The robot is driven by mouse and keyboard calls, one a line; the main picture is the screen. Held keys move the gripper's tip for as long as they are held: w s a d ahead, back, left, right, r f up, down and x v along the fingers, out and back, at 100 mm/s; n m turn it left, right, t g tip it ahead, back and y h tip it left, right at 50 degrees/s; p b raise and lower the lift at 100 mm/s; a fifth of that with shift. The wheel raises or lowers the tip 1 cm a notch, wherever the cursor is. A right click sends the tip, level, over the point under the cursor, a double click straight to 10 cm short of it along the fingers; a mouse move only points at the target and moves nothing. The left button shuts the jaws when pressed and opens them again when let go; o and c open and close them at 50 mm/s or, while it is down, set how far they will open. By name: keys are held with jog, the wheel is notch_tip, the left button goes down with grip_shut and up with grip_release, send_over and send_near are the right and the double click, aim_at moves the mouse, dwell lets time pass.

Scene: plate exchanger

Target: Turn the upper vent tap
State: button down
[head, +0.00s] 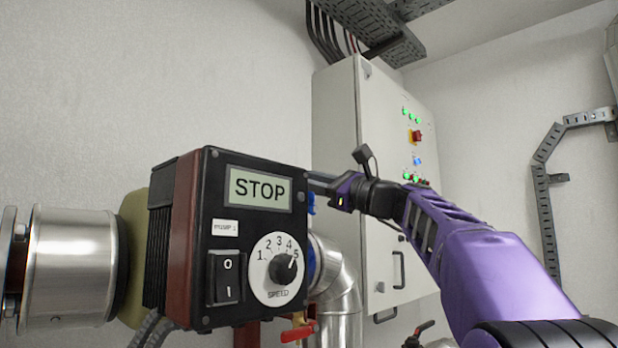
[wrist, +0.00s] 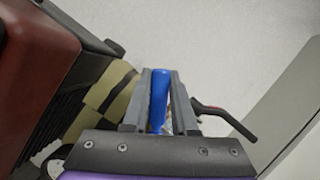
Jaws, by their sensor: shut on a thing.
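The blue handle (wrist: 159,98), which looks like the vent tap's lever, stands between the two grey fingers of my gripper (wrist: 160,76) in the wrist view. My gripper is shut on it. In the head view my gripper (head: 317,183) reaches in from the right, its fingertips partly behind the pump control box (head: 245,240). Only a small blue bit of the handle (head: 311,203) shows there, just below the fingers. The tap's body is mostly hidden.
The control box reads STOP and stands close to the left of my fingers. A red lever (head: 298,332) sits lower down by the silver pipe (head: 338,285). A dark lever (wrist: 228,120) lies right of my fingers. A grey cabinet (head: 335,130) stands behind.

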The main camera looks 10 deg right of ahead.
jog(key=f+n+g, duration=0.1)
jog(key=n, duration=0.2)
jog(key=s+a+f+n+g, duration=0.1)
jog(key=f+n+g, duration=0.1)
jog(key=n, duration=0.2)
jog(key=a+f+n+g, duration=0.1)
jog(key=n, duration=0.2)
jog(key=shift+s+a+f, duration=0.2)
jog(key=shift+s, duration=0.2)
jog(key=shift+a+f+n+g+h, duration=0.1)
jog(key=shift+f+n+g+h, duration=0.6)
jog(key=shift+n, duration=0.7)
jog(key=shift+f, duration=0.15)
jog(key=c, duration=0.7)
grip_release()
jog(key=shift+t, duration=0.3)
